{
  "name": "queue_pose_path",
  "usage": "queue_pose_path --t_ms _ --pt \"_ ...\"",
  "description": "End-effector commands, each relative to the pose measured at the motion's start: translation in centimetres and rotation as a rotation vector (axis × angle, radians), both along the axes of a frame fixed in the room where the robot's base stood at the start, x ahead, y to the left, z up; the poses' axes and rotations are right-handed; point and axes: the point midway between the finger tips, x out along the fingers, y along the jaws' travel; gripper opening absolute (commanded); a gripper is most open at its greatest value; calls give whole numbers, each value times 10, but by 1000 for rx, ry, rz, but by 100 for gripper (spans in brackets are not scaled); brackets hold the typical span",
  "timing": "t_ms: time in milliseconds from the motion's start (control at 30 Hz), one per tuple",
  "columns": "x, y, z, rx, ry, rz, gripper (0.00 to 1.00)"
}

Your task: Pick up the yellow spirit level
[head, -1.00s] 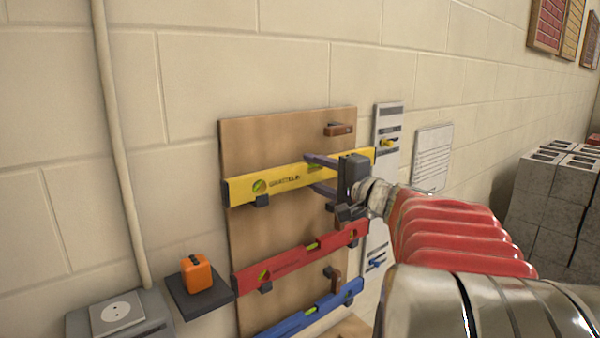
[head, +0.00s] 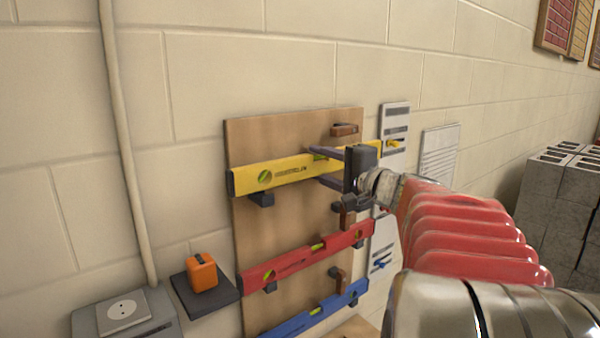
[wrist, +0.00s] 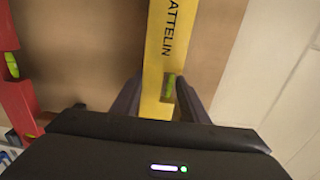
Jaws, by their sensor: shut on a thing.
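The yellow spirit level (head: 280,175) lies lengthwise across the upper part of a wooden board on the wall. My gripper (head: 325,168) is shut on it near its middle vial, one finger above and one below. In the head view the level sits slightly above its dark left bracket (head: 261,199). The wrist view shows the yellow level (wrist: 158,60) between my two fingers, with its green vial close to them. The level's right part is partly hidden behind my gripper.
A red level (head: 300,254) and a blue level (head: 318,310) hang below on the board (head: 262,225). An orange device (head: 201,272) rests on a dark shelf (head: 212,300) at lower left. Grey blocks (head: 560,195) are stacked at right.

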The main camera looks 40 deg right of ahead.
Motion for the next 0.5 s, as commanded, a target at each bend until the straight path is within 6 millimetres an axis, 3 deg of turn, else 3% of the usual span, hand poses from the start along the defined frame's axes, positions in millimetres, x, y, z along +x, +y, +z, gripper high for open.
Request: queue_pose_path --t_ms 500 --pt "-6 0 2 -1 -2 1 15"
